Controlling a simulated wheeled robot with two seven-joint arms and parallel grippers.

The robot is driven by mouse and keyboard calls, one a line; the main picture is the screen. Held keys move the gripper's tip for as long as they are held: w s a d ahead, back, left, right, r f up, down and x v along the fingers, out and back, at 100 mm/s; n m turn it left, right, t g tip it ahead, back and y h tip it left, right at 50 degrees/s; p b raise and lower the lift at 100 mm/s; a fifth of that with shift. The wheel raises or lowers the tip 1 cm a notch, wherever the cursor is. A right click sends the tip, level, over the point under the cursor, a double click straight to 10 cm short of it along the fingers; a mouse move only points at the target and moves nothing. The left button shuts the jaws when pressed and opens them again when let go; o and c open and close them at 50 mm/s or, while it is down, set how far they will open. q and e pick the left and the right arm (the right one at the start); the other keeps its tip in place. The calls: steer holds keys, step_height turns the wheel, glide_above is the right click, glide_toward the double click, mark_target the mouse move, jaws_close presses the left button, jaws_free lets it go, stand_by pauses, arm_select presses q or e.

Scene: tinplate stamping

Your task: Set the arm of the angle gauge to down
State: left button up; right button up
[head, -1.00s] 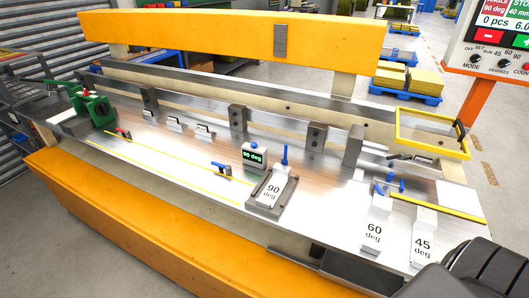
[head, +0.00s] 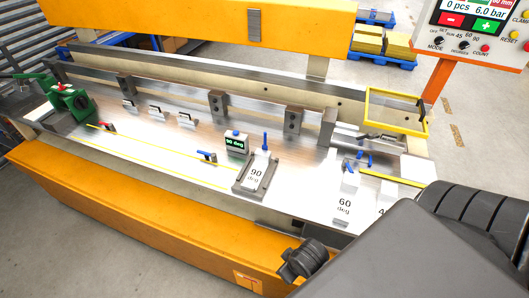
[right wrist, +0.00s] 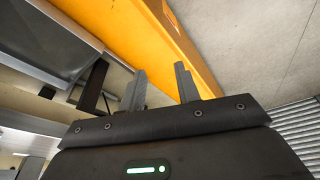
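The angle gauge appears to be the small grey box (head: 236,143) with a green-lit "90 deg" display and a blue cap, standing mid-bench in the head view. Its arm cannot be made out clearly. Just right of it is a grey holder with a white "90 deg" block (head: 257,173) and an upright blue handle (head: 265,141). My right gripper (right wrist: 160,82) shows in the right wrist view, its two fingers apart with nothing between them. It is away from the gauge, near the yellow front beam. My left gripper is not in view.
A "60 deg" block (head: 345,204) stands at the right of the bench; the block beside it is partly hidden by my right arm. A green clamp device (head: 72,101) is at the left. A yellow frame (head: 397,112) and control panel (head: 484,30) are at the right.

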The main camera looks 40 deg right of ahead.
step_height(320, 180, up, 8)
steer(key=w+d+p, duration=0.1)
steer(key=w+d, duration=0.1)
steer(key=w, duration=0.1)
steer(key=w+d+r+m, duration=0.1)
steer(key=w+d+r, duration=0.1)
steer(key=w, duration=0.4)
steer(key=w+d+r+m+h, duration=0.1)
steer(key=w+d+r, duration=0.1)
steer(key=w, duration=0.4)
steer(key=w+d+r+m+h, duration=0.1)
steer(key=w+d+r, duration=0.1)
steer(key=w+d, duration=0.2)
steer(key=shift+w+t+p, duration=0.35)
steer(key=shift+w+t, duration=0.05)
steer(key=shift+w, duration=0.65)
steer(key=w+d+r+m, duration=0.2)
steer(key=w+d+r, duration=0.2)
steer(key=w, duration=0.3)
steer(key=m, duration=0.1)
glide_toward(265, 138)
steer(key=x, duration=1.1)
steer(key=shift+w+d+f, duration=0.2)
steer(key=shift+w+f, duration=0.05)
steer(key=shift+w, duration=0.2)
jaws_close()
